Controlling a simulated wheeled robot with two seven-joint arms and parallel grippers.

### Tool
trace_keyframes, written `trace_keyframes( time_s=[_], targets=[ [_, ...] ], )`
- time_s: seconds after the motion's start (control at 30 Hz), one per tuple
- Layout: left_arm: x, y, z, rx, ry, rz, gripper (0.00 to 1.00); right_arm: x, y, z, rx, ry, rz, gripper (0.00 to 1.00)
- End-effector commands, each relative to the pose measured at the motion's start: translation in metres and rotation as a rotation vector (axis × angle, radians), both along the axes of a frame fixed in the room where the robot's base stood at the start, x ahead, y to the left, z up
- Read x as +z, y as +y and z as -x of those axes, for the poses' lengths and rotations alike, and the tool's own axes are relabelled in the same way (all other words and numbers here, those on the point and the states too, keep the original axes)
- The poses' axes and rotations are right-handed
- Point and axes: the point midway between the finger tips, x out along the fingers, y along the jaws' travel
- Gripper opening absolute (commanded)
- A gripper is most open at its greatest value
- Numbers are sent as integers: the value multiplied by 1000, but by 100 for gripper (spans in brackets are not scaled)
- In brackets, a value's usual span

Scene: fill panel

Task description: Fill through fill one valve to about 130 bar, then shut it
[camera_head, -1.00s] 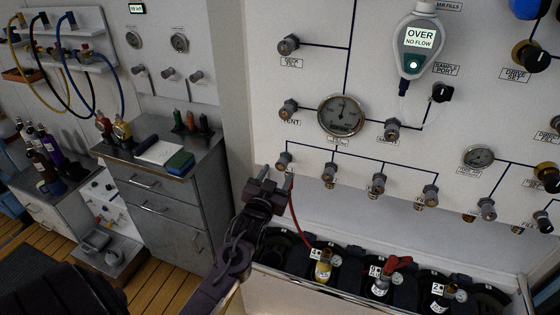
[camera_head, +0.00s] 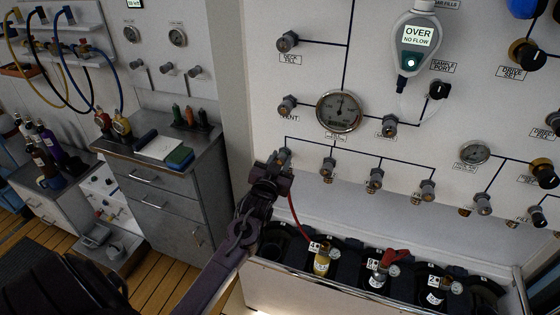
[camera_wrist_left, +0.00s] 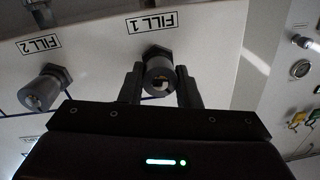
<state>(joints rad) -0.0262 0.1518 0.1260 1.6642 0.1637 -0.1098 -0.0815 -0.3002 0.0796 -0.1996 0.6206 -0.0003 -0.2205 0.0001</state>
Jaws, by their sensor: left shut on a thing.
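The fill one valve (camera_head: 286,152) is a small grey knob at the left end of the lower row on the white panel. In the left wrist view the fill one valve (camera_wrist_left: 158,66) sits under an upside-down FILL 1 label (camera_wrist_left: 152,23). My left gripper (camera_head: 279,163) is shut on this knob, one finger on each side, and partly hides it in the head view. The round pressure gauge (camera_head: 339,111) is above and right; its reading is too small to tell. A red hose (camera_head: 297,215) runs down towards a yellow-topped cylinder (camera_head: 321,262). My right gripper is not in view.
The fill two valve (camera_wrist_left: 44,88) is close beside my left gripper. More valves line the panel to the right. A handheld meter (camera_head: 417,45) reads OVER, NO FLOW. Cylinders stand in a trough (camera_head: 340,297) below. A grey cabinet (camera_head: 168,195) is at left.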

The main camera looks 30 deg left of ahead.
Motion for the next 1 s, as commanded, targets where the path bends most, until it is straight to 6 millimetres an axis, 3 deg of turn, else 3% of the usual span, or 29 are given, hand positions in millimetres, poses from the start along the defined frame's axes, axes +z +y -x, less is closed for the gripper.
trace_keyframes(
  time_s=[0.17, 0.5, 0.83, 0.87, 1.0],
  targets=[
    [1, -1, 0, 0, -12, 54, 7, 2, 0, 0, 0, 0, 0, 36],
    [0, 1, 0, 0, -94, 400, 7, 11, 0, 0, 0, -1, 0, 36],
    [-1, 0, 0, -1, -98, 419, 7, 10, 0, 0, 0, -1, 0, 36],
    [-1, 0, 0, -1, -98, 418, 34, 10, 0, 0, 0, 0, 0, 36],
    [-1, 1, 0, -1, -99, 417, 51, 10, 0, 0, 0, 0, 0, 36]
  ],
)
